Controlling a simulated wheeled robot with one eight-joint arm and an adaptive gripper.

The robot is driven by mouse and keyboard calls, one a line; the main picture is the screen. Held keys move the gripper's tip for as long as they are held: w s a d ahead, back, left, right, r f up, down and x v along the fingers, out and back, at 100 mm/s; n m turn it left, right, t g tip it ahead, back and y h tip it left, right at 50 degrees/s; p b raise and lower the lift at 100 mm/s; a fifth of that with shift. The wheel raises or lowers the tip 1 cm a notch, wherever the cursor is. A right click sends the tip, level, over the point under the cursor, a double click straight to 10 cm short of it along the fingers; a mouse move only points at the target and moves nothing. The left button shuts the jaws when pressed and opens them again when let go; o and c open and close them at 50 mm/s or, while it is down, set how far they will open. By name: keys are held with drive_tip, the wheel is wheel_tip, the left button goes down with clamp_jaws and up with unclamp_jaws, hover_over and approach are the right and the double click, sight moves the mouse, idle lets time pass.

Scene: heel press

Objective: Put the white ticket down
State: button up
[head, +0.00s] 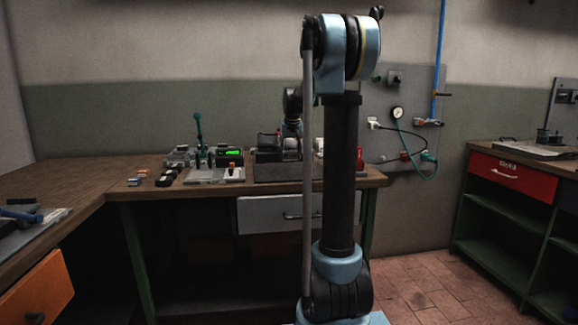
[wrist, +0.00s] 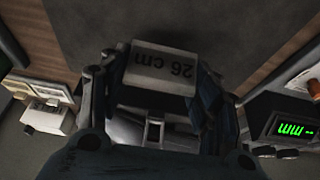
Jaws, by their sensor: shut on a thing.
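The white ticket (wrist: 162,67), printed "26 cm" and upside down in the wrist view, sits between the fingers of my gripper (wrist: 158,88). My gripper is shut on it. In the head view my gripper is mostly hidden behind my own arm, over the back workbench, and I cannot make out the ticket there. In the wrist view a grey surface lies beyond the ticket; I cannot tell whether the ticket touches it.
A device with a green lit display (head: 229,153) and a green lever (head: 198,130) stand on the wooden workbench (head: 130,164). A grey box-like holder (head: 270,172) is to their right. Small blocks lie at left. A white block (wrist: 48,119) shows at left in the wrist view.

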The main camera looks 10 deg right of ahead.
sight(290, 157)
drive_tip(key=shift+f, duration=2.2)
drive_tip(key=o, duration=0.7)
drive_tip(key=shift+o, duration=0.2)
